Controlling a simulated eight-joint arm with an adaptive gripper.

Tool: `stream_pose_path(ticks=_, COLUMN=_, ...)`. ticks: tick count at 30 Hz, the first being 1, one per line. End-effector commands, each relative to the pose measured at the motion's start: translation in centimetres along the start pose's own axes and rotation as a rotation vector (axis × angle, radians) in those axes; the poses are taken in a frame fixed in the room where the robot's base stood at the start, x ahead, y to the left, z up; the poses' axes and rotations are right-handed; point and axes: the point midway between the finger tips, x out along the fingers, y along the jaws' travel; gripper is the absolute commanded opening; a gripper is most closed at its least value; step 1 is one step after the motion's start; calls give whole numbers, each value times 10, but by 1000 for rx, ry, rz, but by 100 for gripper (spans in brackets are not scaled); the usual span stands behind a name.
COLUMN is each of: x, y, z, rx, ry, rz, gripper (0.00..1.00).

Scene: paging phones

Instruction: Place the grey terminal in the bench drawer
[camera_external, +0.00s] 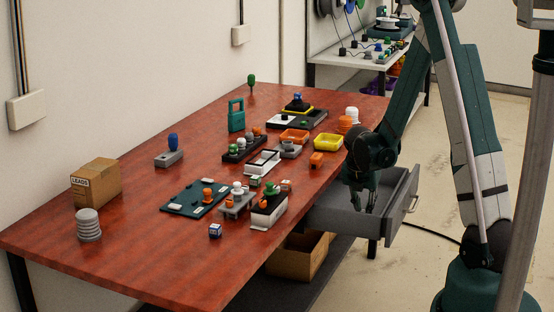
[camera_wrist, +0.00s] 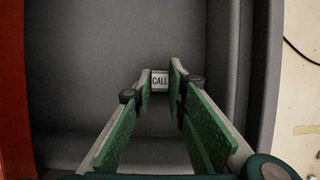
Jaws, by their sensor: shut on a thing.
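The bench drawer (camera_external: 397,207) is grey and pulled open below the right edge of the red bench. Its bare grey inside (camera_wrist: 85,75) fills most of the wrist view. My gripper (camera_external: 362,206) points down inside the drawer's outline. In the wrist view its green fingers (camera_wrist: 161,84) are closed on a small block with a white label reading CALL (camera_wrist: 160,77). The block has a grey edge and appears to be the grey terminal. It is hard to make out in the external view. I cannot tell whether it touches the drawer floor.
The red bench top (camera_external: 130,245) holds several phone parts, blocks and two trays, orange (camera_external: 294,136) and yellow (camera_external: 328,142). A cardboard box (camera_external: 95,183) stands at the left. A brown bin (camera_external: 297,257) sits under the bench. The drawer floor in view looks clear.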

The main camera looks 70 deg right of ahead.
Motion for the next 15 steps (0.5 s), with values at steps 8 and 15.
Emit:
stream_pose_path(ticks=8, x=3, y=0, z=-1, rx=0, ry=0, rz=0, gripper=6)
stream_pose_path(ticks=15, x=2, y=0, z=-1, rx=0, ry=0, rz=0, gripper=30)
